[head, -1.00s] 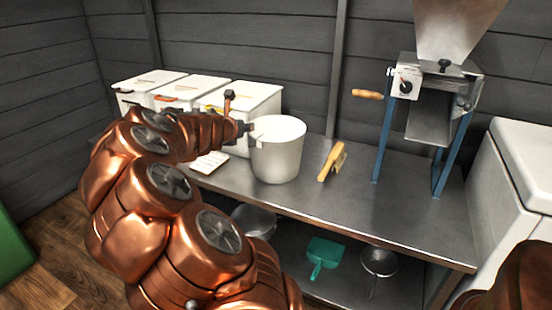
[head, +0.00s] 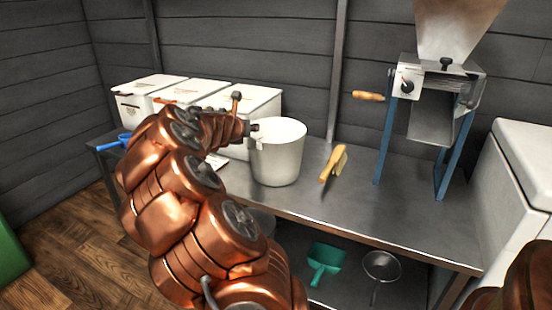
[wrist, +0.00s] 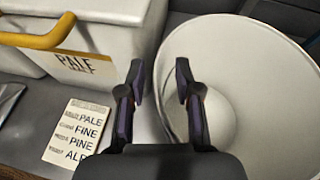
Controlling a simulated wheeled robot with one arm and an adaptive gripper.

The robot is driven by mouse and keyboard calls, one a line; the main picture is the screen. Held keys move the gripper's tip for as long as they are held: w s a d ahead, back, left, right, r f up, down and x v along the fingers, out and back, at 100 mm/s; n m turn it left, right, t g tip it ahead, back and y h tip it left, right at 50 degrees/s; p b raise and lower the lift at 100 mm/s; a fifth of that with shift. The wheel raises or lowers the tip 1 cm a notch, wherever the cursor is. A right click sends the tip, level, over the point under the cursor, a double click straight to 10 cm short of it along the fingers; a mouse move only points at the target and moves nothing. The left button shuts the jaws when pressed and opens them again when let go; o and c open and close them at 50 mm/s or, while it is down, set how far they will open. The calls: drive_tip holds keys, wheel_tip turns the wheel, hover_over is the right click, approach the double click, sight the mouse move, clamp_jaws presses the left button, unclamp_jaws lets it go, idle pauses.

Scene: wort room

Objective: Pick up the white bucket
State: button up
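The white bucket (head: 277,160) stands upright on the metal bench, its open top facing up. In the wrist view its wide opening (wrist: 235,75) fills the right side and looks empty. My gripper (wrist: 160,78) is open, its two dark fingers apart. The left rim of the bucket passes between them: the right finger is over the inside of the bucket and the left finger is outside. I cannot tell whether either finger touches the wall. In the head view my gripper (head: 254,130) is at the bucket's upper left rim, partly hidden by my arm.
White lidded bins (head: 250,100) stand behind and left, near the gripper. A label card (wrist: 76,132) lies beside the bucket. A wooden-handled brush (head: 334,163) and a grain mill (head: 432,110) are to the right. A green dustpan (head: 326,262) and sieve (head: 381,265) are on the lower shelf.

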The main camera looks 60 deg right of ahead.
clamp_jaws()
idle(0.4)
drive_tip(key=shift+r, duration=0.1)
